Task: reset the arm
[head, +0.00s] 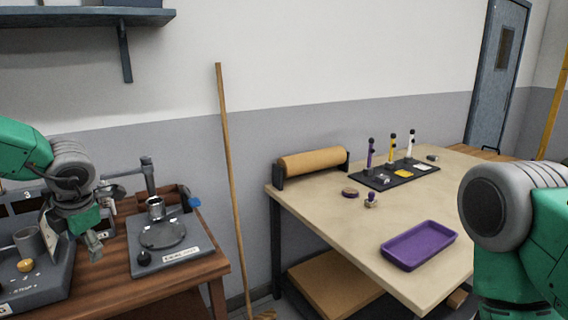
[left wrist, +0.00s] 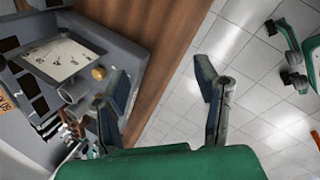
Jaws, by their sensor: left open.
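My left arm comes in from the left in the head view. Its left gripper (head: 92,245) hangs over the left part of the brown wooden bench, between the grey stamp machine and the dark plate device. In the left wrist view the left gripper (left wrist: 162,82) has its two fingers wide apart with nothing between them. Below the fingers are the bench edge and the tiled floor. My right arm (head: 515,225) shows at the right edge of the head view; its gripper is out of that view.
The wooden bench (head: 190,273) bears a stamp machine (head: 45,285) and a plate device (head: 163,235). A broom (head: 229,160) leans on the wall. The pale table (head: 350,225) holds a purple tray (head: 419,245), a dark rack (head: 395,178) and a brown roll (head: 312,162).

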